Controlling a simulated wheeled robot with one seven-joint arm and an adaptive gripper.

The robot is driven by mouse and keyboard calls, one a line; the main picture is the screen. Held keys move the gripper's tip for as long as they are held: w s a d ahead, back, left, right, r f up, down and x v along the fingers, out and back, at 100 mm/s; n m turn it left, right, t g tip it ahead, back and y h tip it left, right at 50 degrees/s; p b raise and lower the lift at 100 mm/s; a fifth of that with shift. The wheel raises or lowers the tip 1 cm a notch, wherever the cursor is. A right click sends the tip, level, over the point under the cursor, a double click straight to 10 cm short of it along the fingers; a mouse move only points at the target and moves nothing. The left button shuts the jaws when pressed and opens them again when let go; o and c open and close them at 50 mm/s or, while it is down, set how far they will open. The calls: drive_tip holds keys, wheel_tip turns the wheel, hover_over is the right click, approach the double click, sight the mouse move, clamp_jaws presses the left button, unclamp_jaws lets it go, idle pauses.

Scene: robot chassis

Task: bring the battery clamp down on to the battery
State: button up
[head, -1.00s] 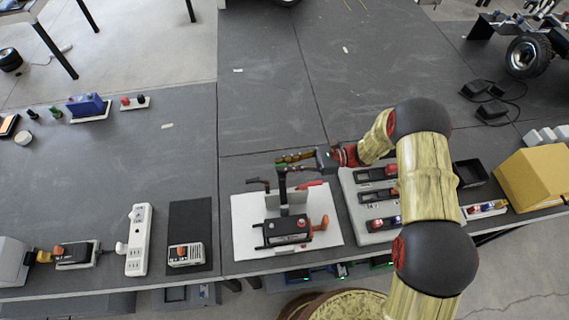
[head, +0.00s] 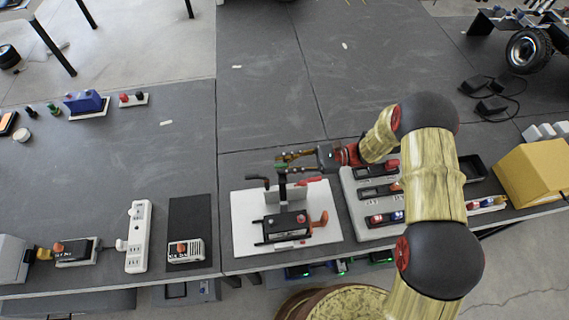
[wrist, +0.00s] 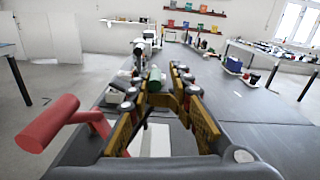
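The battery (head: 287,226) is a black box on a white plate (head: 244,222) at the front of the bench. The clamp stands over it, with a black upright lever (head: 283,190) and a green grip (head: 281,166) on top, also seen in the wrist view (wrist: 155,78). My gripper (head: 284,161) reaches in from the right at the grip. In the wrist view the gold fingers (wrist: 162,88) stand apart with the green grip between their far ends. Contact with the grip cannot be made out. The battery is hidden in the wrist view.
A red handle (wrist: 48,124) is close at left in the wrist view. A grey panel (head: 375,235) with several switch modules stands right of the plate, under my arm. A black mat (head: 189,215) and white power strip (head: 139,235) lie left. The bench behind the plate is clear.

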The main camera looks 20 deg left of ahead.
drive_tip(key=shift+w+r, duration=0.2)
drive_tip(key=v, duration=1.2)
drive_tip(key=shift+s+f, duration=0.15)
drive_tip(key=b+x, duration=1.2)
drive_tip(key=b, duration=0.8)
drive_tip(key=shift+a+f, duration=0.15)
drive_tip(key=shift+a, duration=0.1)
drive_tip(key=shift+c, duration=0.3)
